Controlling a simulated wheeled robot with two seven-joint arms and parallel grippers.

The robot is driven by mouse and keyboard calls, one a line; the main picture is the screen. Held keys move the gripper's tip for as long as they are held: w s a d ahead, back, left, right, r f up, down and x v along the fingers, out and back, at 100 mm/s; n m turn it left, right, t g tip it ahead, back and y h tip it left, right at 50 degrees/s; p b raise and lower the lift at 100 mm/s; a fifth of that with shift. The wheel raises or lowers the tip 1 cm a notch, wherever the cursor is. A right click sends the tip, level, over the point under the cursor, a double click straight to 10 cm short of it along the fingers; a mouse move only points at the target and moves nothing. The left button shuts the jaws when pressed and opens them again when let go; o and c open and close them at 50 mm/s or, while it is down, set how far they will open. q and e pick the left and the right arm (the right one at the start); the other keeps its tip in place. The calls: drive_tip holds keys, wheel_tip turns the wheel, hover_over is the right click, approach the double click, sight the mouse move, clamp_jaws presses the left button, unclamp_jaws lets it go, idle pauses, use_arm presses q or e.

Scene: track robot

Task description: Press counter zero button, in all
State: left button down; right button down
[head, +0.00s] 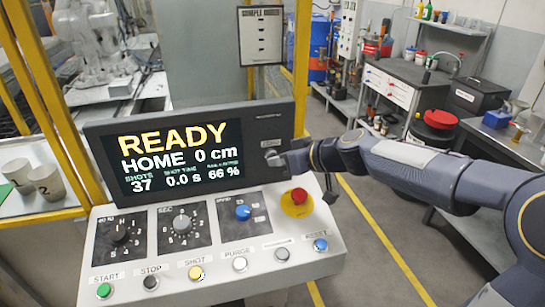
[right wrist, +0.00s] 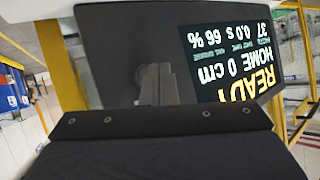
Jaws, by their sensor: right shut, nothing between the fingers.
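The display unit (head: 287,125) has a dark frame and a lit screen (head: 180,155) that reads READY, HOME 0 cm, SHOTS 37, 0.0 s and 66 %. It also shows upside down in the right wrist view (right wrist: 105,50). My right gripper (head: 272,156) is shut and empty, its tips at the frame's right-hand strip, beside the screen. A small label too fine to read sits just above the tips. The fingers also show in the right wrist view (right wrist: 155,82), over the dark frame. The counter zero button cannot be made out; the fingers cover that area. I cannot tell whether they touch.
Below the screen, the pale console (head: 220,285) carries knobs, a row of buttons and a red emergency stop (head: 299,196) on yellow. Two cups (head: 47,181) stand at the left. Yellow posts (head: 301,65) frame the machine. A grey workbench (head: 410,80) stands behind at the right.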

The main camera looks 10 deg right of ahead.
drive_tip(key=shift+w, duration=0.4)
drive_tip(key=shift+s, duration=0.1)
idle(0.5)
drive_tip(key=shift+s+b, duration=0.6)
drive_tip(key=shift+s, duration=0.2)
drive_tip(key=s+b, duration=0.2)
drive_tip(key=s, duration=0.3)
drive_tip(key=shift+d, duration=0.1)
idle(0.4)
